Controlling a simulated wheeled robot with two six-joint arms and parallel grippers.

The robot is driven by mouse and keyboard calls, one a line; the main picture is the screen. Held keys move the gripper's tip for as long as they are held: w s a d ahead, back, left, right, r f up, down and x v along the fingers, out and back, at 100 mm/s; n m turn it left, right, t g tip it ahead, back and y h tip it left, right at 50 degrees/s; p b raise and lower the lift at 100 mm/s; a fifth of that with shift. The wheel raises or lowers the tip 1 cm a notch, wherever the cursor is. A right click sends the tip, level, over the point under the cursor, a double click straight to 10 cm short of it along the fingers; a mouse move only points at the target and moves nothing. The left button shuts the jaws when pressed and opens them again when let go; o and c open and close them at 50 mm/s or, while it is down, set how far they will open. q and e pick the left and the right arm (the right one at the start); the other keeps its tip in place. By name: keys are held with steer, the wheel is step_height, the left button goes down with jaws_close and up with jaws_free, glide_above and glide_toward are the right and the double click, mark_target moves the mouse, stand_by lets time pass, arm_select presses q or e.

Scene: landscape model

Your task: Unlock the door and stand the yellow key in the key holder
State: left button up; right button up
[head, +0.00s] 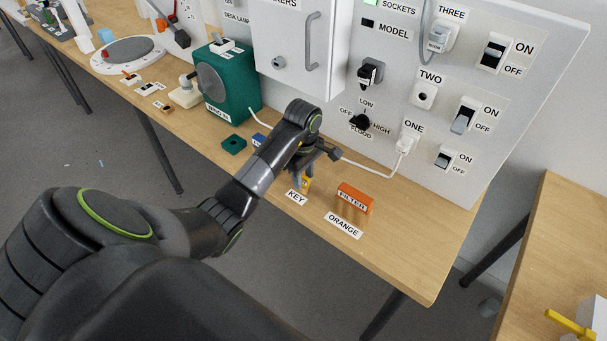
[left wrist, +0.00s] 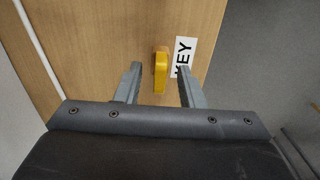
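The yellow key (head: 307,183) stands on the wooden table behind its KEY label (head: 296,197). My left gripper (head: 303,178) is low over it. In the left wrist view the fingers of the left gripper (left wrist: 161,85) are open, one on each side of the key (left wrist: 160,72), with gaps beside it. The white cabinet door (head: 295,30), with a grey handle and a round lock (head: 279,63) low on its left, looks shut. A small dark green block (head: 234,144) with a hole lies left of my arm; I cannot tell if it is the key holder. My right gripper is not in view.
An orange filter (head: 355,198) stands right of the key, behind its ORANGE label. The switch panel (head: 455,75) rises behind, with a white cable and plug (head: 408,141). A small blue item (head: 258,140) is partly behind my arm. The table's right front corner is clear.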

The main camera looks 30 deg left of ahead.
mark_target(303, 176)
arm_select(q)
steer(key=shift+r, duration=0.55)
step_height(303, 176, up, 2)
steer(key=shift+r, duration=0.2)
step_height(303, 176, up, 14)
steer(key=p, duration=1.4)
steer(key=shift+f, duration=0.1)
